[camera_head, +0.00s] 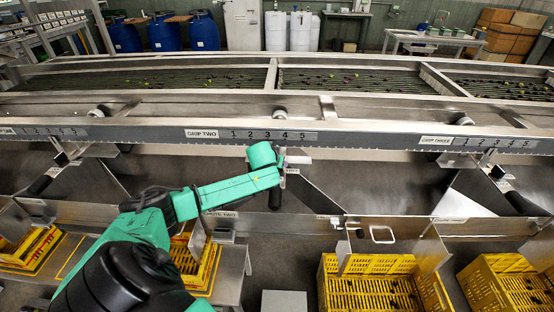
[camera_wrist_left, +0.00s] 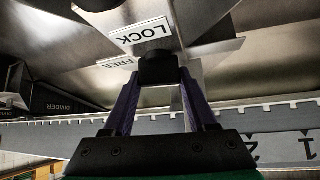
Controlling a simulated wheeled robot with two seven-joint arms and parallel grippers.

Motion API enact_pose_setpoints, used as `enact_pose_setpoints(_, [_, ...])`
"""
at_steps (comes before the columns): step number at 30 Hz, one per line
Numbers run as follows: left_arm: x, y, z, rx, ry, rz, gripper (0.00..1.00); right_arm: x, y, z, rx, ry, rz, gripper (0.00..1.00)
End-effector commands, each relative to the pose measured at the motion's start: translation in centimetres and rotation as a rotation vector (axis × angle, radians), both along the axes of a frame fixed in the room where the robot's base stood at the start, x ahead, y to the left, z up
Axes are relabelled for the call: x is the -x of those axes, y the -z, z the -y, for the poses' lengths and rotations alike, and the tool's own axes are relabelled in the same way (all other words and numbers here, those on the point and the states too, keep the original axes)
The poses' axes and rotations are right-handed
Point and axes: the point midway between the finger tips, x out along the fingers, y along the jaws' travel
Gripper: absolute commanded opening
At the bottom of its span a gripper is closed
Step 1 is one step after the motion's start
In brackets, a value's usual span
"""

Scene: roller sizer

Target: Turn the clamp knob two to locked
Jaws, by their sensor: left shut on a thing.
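In the left wrist view a dark round clamp knob (camera_wrist_left: 158,68) sits between the two purple-tinted fingers of my left gripper (camera_wrist_left: 158,82). The gripper is shut on it. A white LOCK label (camera_wrist_left: 140,34) and a partly covered FREE label (camera_wrist_left: 116,63) are just beyond the knob. Which label the knob points at cannot be told. The wrist hides the knob and fingers there. My right gripper is not in view.
The long metal rail (camera_head: 350,135) with numbered scales crosses the view. Yellow crates (camera_head: 375,265) stand under the chutes. The rollers (camera_head: 190,82) with small dark fruit lie behind the rail.

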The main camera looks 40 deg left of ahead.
Motion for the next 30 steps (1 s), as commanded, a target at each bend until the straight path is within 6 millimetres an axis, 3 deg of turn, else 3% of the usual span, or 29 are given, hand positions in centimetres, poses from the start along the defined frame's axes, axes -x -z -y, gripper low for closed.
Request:
enact_pose_setpoints(1, [0.1, -0.5, -0.1, 0.001, 0.038, -0.002, 0.02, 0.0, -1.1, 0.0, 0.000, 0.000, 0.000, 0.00])
enact_pose_setpoints(6, [0.0, -0.5, -0.1, 0.002, 0.196, 0.001, 0.02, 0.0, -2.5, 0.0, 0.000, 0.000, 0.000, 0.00])
enact_pose_setpoints(13, [-0.1, 0.0, -0.2, 0.000, 0.412, 0.005, 0.02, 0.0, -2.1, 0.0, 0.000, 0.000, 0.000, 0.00])
enact_pose_setpoints(17, [-0.2, 0.4, -0.2, 0.000, 0.534, 0.008, 0.02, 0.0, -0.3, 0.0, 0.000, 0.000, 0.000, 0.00])
enact_pose_setpoints(30, [-0.2, 0.7, 0.1, 0.004, 0.940, 0.011, 0.02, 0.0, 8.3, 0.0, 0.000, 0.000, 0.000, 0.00])
